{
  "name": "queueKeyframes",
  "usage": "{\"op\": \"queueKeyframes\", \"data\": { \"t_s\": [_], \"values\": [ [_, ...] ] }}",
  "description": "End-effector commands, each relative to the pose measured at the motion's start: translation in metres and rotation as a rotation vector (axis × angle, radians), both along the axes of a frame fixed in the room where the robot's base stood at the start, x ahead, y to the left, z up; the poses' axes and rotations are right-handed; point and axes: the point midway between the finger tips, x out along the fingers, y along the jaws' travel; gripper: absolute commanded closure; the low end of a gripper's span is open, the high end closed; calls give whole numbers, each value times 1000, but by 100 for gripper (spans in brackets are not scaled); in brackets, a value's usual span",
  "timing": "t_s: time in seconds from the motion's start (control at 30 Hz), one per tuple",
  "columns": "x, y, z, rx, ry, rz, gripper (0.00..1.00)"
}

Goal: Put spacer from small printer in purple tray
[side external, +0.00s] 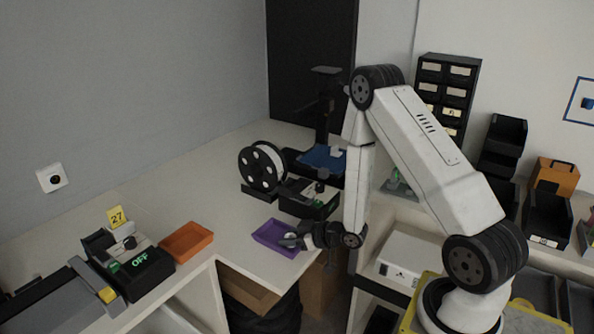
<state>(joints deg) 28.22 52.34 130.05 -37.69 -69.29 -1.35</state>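The purple tray (262,237) sits on the bench near its front edge. My gripper (287,241) is at the tray's right side, with its fingertips over the tray. A small pale patch shows at the fingertips; I cannot tell if it is a held part or the gripper itself. The small printer (322,159) stands at the back of the bench with a blue bed. A small white piece (336,152) shows on the bed's right side; I cannot tell if it is a spacer. My arm passes just right of the printer.
The bench between orange tray and spool is clear.

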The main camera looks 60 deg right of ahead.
Motion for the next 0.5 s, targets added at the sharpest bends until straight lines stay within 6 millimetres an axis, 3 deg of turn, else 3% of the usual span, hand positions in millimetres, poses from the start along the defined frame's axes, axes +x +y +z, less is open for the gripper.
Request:
{"op": "queueKeyframes", "data": {
  "t_s": [0.5],
  "values": [
    [0, 0, 3, -1, -1, 0, 41]
  ]
}}
